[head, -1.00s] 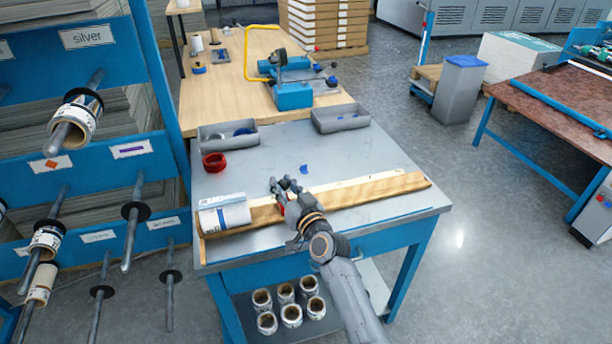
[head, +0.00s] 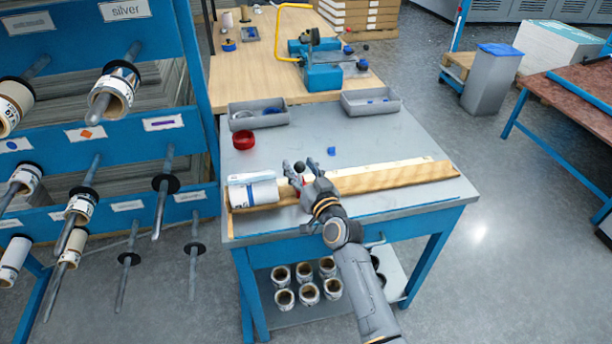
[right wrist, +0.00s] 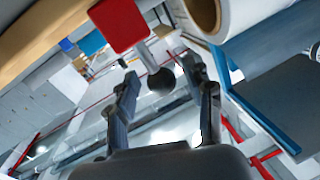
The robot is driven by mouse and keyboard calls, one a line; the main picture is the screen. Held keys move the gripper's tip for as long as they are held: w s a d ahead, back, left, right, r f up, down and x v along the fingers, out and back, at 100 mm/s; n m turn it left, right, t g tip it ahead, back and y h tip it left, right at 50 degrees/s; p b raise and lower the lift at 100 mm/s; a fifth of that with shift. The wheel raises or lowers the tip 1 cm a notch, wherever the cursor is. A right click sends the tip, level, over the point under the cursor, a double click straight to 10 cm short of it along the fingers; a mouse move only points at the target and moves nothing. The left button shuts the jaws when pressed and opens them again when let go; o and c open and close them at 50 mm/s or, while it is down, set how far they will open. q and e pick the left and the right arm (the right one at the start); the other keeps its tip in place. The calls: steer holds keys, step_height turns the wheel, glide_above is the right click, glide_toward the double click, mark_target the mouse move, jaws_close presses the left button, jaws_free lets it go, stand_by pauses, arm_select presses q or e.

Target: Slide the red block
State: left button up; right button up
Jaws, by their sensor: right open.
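The red block (right wrist: 118,22) shows in the right wrist view beside the wooden rail (right wrist: 45,35), with a grey rod and a black ball knob (right wrist: 162,80) on it. My right gripper (right wrist: 160,72) is open, with its fingers on either side of the knob; contact cannot be told. In the head view my right gripper (head: 298,172) is over the long wooden rail (head: 400,178) on the grey table (head: 360,135), just right of a white roll (head: 253,190). The block is mostly hidden there by the gripper. My left gripper is not in view.
A red ring-shaped roll (head: 243,140), a small blue piece (head: 331,151) and two grey trays (head: 258,115) are on the table behind the rail. A blue rack (head: 150,145) with rolls on rods stands at the left.

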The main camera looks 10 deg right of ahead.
steer(key=v, duration=1.2)
